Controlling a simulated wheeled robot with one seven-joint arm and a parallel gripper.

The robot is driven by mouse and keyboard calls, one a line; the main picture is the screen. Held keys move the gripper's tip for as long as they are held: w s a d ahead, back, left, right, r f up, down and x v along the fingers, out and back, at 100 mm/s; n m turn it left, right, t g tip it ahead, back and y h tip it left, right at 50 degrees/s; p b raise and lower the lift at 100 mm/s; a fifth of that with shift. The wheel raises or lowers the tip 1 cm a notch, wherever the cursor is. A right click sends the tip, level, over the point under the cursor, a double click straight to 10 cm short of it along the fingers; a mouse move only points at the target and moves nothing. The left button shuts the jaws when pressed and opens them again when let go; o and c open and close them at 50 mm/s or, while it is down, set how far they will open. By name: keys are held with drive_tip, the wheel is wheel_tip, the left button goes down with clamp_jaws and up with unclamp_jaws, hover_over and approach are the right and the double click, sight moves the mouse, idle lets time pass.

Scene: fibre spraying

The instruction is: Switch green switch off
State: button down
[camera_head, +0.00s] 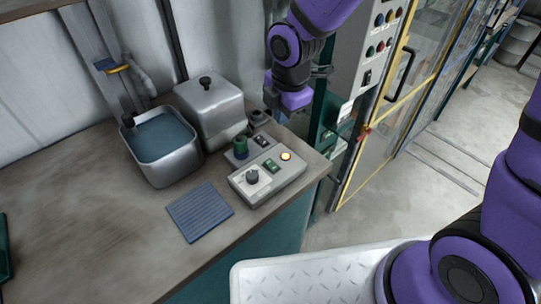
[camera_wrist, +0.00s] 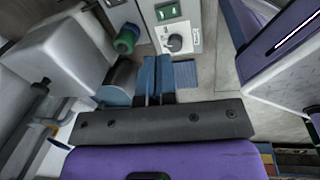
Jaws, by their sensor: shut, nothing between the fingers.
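The green switch (camera_head: 271,166) is a small green rectangle on a light grey control box (camera_head: 287,182) on the table. The box also carries a dark knob (camera_head: 252,176) and a yellow button (camera_head: 286,156). In the wrist view, the green switch (camera_wrist: 168,11) shows at the top, beyond the fingertips. I cannot tell its on or off position. My gripper (camera_head: 282,114) hangs above and behind the box, near the table's far right corner, apart from the switch. In the wrist view, its two blue fingers (camera_wrist: 154,62) lie close together and hold nothing.
A green cylinder (camera_head: 240,148) stands just behind the box. A metal canister (camera_head: 210,112) and a basin of blue liquid (camera_head: 163,140) stand left of it. A blue ribbed mat (camera_head: 200,211) lies in front. A wall panel with buttons (camera_head: 372,45) is at right.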

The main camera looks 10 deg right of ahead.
sight(273, 165)
drive_tip(key=shift+s+a+f+n, duration=0.1)
drive_tip(key=shift+a+f+n, duration=0.5)
drive_tip(key=shift+a+f, duration=0.25)
drive_tip(key=shift+d, duration=0.1)
drive_tip(key=f, duration=0.4)
drive_tip(key=w+f, duration=0.1)
drive_tip(key=f, duration=0.4)
drive_tip(key=a+f, duration=0.1)
drive_tip(key=f, duration=0.4)
drive_tip(key=shift+w, duration=0.3)
drive_tip(key=shift+a+f+g, duration=0.1)
drive_tip(key=shift+f+g, duration=0.05)
drive_tip(key=shift+g, duration=0.15)
drive_tip(key=shift+s, duration=0.1)
drive_tip(key=shift+s+d+r, duration=0.2)
drive_tip(key=shift+s+d, duration=0.25)
drive_tip(key=shift+s, duration=0.05)
